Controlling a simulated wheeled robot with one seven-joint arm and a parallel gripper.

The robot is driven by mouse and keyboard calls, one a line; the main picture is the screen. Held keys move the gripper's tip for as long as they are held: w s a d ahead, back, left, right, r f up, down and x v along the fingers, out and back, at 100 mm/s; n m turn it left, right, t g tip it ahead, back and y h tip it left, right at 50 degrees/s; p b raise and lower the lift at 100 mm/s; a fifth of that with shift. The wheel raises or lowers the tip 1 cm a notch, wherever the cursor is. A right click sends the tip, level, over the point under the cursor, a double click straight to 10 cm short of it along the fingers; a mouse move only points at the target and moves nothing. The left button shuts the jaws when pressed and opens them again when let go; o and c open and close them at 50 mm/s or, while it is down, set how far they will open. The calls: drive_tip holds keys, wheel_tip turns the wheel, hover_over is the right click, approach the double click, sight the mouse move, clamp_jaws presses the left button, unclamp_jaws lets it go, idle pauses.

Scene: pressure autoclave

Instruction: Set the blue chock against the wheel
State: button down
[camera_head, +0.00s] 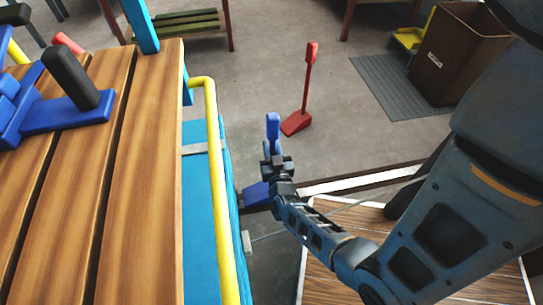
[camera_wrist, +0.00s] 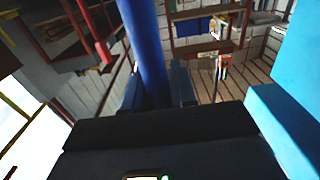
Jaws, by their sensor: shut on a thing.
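My gripper (camera_head: 276,163) is shut on the upright handle of the blue chock (camera_head: 273,130). The chock's wedge-shaped blue base shows below and left of the gripper, close beside the blue side of the cart. I cannot tell whether the base touches the floor. In the wrist view the blue handle (camera_wrist: 145,45) stands between the fingers (camera_wrist: 155,88). I cannot make out the wheel in either view; the cart's deck and side may hide it.
The cart's slatted wooden deck (camera_head: 145,180) and yellow rail (camera_head: 221,190) are close on the left. A red chock (camera_head: 297,122) with a tall handle stands on open floor beyond. A brown bin (camera_head: 455,60) and grey mat (camera_head: 385,88) are at the back right.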

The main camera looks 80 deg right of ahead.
drive_tip(key=shift+f+b, duration=1.05)
drive_tip(key=shift+f, duration=0.85)
drive_tip(key=c, duration=1.4)
unclamp_jaws()
drive_tip(key=shift+f, duration=0.15)
drive_tip(key=o, duration=0.5)
